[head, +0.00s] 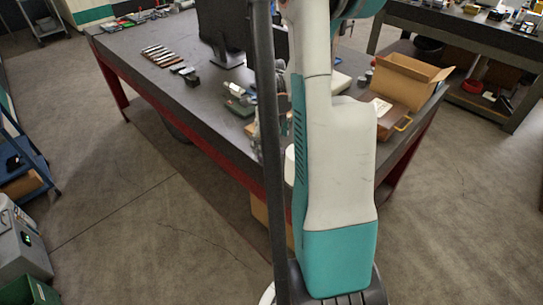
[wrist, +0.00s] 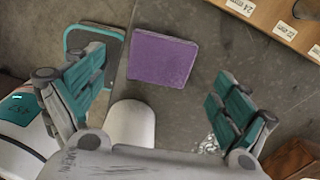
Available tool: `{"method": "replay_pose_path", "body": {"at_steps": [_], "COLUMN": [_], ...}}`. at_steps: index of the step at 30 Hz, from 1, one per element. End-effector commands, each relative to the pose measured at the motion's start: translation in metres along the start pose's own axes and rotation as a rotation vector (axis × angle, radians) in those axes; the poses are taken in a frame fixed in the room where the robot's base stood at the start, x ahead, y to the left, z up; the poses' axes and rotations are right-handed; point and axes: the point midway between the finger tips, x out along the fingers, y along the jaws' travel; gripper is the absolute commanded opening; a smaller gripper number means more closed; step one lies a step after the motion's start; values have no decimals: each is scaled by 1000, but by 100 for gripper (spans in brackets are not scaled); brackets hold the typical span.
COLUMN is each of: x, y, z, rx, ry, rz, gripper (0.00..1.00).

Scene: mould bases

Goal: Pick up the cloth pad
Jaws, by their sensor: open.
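A purple, roughly square cloth pad (wrist: 162,58) lies flat on the dark grey tabletop (wrist: 235,50) in the wrist view, close to the table's edge. My gripper (wrist: 156,76) is open, with its teal fingers spread to the left and right of the pad in the picture. Nothing is between the fingers in their grip, and the pad appears apart from both. I cannot make out the pad in the head view, where my arm covers part of the table.
A white rounded object (wrist: 131,125) is just below the pad in the wrist view. A labelled tan box (wrist: 270,17) is at the upper right. In the head view, an open cardboard box (head: 405,80), a monitor (head: 222,30) and small tools (head: 163,56) are on the workbench.

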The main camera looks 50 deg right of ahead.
Motion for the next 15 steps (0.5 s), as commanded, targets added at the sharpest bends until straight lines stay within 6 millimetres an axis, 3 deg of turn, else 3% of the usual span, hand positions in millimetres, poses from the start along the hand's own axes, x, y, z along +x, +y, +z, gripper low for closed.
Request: {"method": "replay_pose_path", "body": {"at_steps": [6, 15], "x": [34, 39], "y": [-1, -1], "z": [-1, -2], "rx": [0, 0], "ry": [0, 0], "rz": [0, 0], "gripper": [94, 92]}}
